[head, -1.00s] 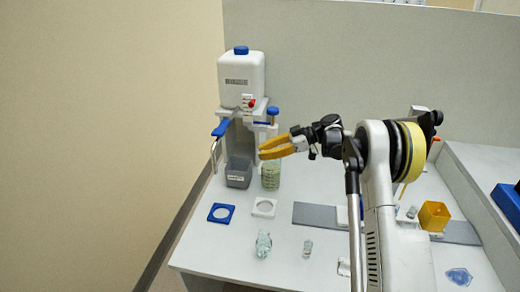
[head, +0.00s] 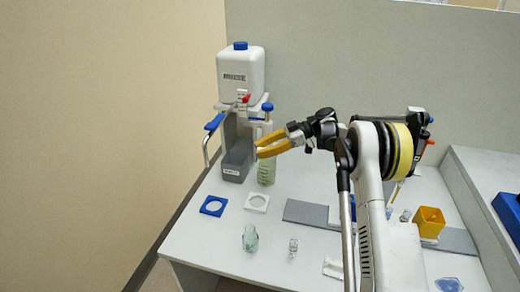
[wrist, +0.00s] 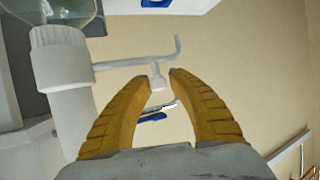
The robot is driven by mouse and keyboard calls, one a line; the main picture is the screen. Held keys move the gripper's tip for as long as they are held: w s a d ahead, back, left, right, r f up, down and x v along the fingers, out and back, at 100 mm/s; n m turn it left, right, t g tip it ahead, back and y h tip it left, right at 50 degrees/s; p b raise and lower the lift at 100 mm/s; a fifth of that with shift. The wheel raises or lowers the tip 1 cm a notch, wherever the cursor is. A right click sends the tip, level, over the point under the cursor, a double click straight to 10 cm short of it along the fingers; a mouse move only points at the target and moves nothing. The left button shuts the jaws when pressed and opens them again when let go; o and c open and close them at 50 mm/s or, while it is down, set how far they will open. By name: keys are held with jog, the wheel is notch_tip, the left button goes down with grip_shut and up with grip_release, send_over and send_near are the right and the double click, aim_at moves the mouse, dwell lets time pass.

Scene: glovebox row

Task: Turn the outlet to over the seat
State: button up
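A bottle-top dispenser stands at the back of the bench, a greenish bottle (head: 266,172) with a white body and a blue knob (head: 267,107). In the wrist view its white collar (wrist: 60,45) is at the left. The thin outlet tube (wrist: 130,62) runs right from the collar to a bent tip, with a short stub (wrist: 158,82) on it. My gripper (wrist: 160,76) has its yellow fingers open, one on each side of the stub; I cannot tell whether they touch it. In the head view my gripper (head: 257,150) hides the outlet. A white square seat (head: 257,202) and a blue one (head: 213,206) lie in front.
A white tank (head: 241,77) on a stand with a blue lever (head: 215,122) and a grey bin (head: 234,168) is close behind and left. Clear glassware (head: 250,238) stands near the front. A yellow box (head: 430,221) is at the right.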

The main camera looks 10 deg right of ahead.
jog(key=shift+o, duration=0.8)
jog(key=shift+d, duration=0.1)
jog(key=v, duration=1.2)
jog(key=shift+r, duration=0.1)
jog(key=s+a+r+m+t+h, duration=0.2)
jog(key=s+a+r+m+h, duration=0.5)
jog(key=s+a+r+m, duration=0.5)
jog(key=s+f+m+t+h, duration=0.2)
jog(key=s+f+h, duration=0.1)
jog(key=s, duration=1)
jog(key=s+d+f+m+t+h, duration=0.1)
jog(key=s+f, duration=0.5)
jog(key=s, duration=0.7)
jog(key=shift+d+f+m+t+h, duration=0.2)
jog(key=shift+d+m+t+h, duration=0.25)
jog(key=shift+m+h, duration=0.65)
